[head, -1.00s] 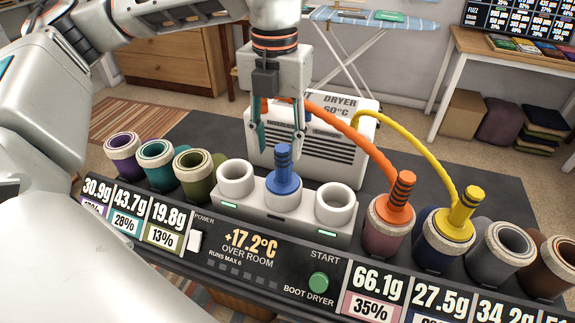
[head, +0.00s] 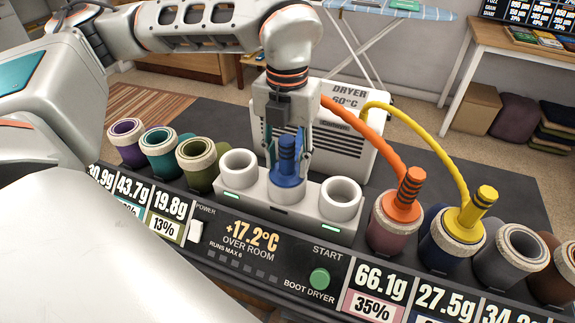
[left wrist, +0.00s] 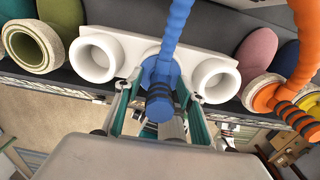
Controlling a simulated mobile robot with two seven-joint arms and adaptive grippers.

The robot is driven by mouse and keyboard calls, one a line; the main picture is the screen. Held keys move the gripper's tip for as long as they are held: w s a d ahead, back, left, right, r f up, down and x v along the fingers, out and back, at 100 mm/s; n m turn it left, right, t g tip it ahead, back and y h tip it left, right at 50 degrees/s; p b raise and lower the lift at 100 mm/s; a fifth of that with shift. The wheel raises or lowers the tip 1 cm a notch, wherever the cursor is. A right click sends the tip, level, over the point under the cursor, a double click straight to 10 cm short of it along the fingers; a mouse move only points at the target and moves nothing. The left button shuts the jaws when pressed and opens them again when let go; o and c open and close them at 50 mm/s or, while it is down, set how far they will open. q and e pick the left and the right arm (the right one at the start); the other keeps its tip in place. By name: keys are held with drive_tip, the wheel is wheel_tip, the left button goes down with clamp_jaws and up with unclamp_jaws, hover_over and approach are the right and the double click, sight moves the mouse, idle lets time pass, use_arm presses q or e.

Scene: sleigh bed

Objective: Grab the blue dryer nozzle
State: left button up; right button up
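The blue dryer nozzle (head: 287,163) stands upright in the middle cup of a white three-cup holder (head: 260,200). In the left wrist view the nozzle (left wrist: 160,92) has dark bands on its handle and a blue hose running from it. My left gripper (head: 287,165) is lowered over it from above, with one finger on each side of the handle. In the left wrist view the fingers (left wrist: 158,105) are spread, and small gaps seem to show between them and the handle. The lower fingertips are partly hidden. My right gripper is not in view.
An orange nozzle (head: 408,190) and a yellow nozzle (head: 479,205) sit in rolls to the right, with hoses to the white dryer (head: 345,150) behind. Rolled boots (head: 197,160) stand at left. A green start button (head: 319,279) is on the front panel.

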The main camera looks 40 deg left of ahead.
use_arm(q)
clamp_jaws()
drive_tip(key=shift+r, duration=0.15)
